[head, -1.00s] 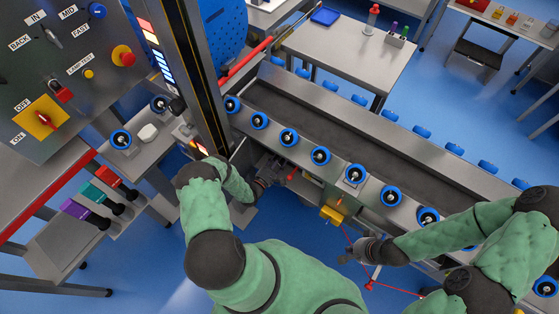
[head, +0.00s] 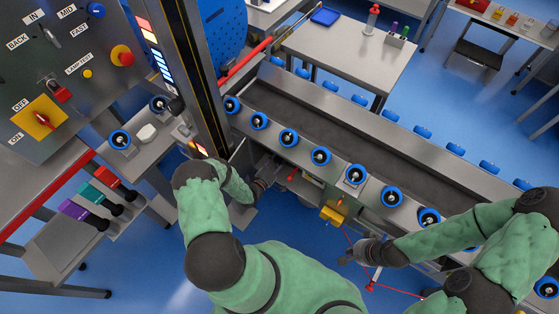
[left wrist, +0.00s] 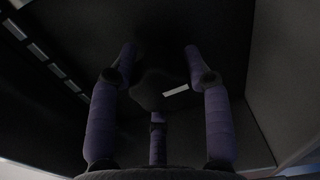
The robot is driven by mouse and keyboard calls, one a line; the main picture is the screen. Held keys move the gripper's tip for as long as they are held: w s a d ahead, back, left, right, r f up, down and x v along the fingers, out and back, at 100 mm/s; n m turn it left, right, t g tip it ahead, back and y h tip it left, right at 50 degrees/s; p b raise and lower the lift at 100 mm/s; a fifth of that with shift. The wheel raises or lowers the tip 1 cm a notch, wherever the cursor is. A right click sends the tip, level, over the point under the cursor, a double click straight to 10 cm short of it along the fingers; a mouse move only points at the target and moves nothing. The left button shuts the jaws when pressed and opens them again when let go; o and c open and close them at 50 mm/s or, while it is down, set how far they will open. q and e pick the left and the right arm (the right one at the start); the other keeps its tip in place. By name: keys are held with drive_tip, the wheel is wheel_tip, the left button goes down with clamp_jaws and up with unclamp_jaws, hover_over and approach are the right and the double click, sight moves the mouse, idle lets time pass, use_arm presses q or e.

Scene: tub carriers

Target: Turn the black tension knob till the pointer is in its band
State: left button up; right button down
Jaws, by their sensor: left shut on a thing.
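The black tension knob (left wrist: 155,92), with a white mark on it, shows dark in the left wrist view. My left gripper (left wrist: 160,58) is shut on it, with purple fingers on either side and one below. In the head view my left gripper (head: 262,184) reaches in beside the conveyor's near side, low by the dark post; the knob is hidden there. I cannot make out the pointer or its band in either view. My right gripper (head: 350,254) hangs near the red cord, away from the knob; its fingers are too small to judge.
The conveyor (head: 370,140) with blue rollers runs to the right. A yellow box (head: 332,214) and a red cord (head: 398,291) are near my right gripper. A control panel (head: 75,75) and dark post (head: 197,75) stand at left. Open blue floor lies beyond the conveyor.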

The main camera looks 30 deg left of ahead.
sight(276, 163)
use_arm(q)
drive_tip(key=shift+a+f, duration=0.15)
idle(0.3)
drive_tip(key=o, duration=1.1)
drive_tip(key=shift+a, duration=0.1)
drive_tip(key=shift+o, duration=0.2)
drive_tip(key=shift+s, duration=0.1)
drive_tip(key=s, duration=0.7)
drive_tip(key=shift+s+a, duration=0.15)
drive_tip(key=shift+a, duration=0.1)
drive_tip(key=shift+s+d, duration=0.1)
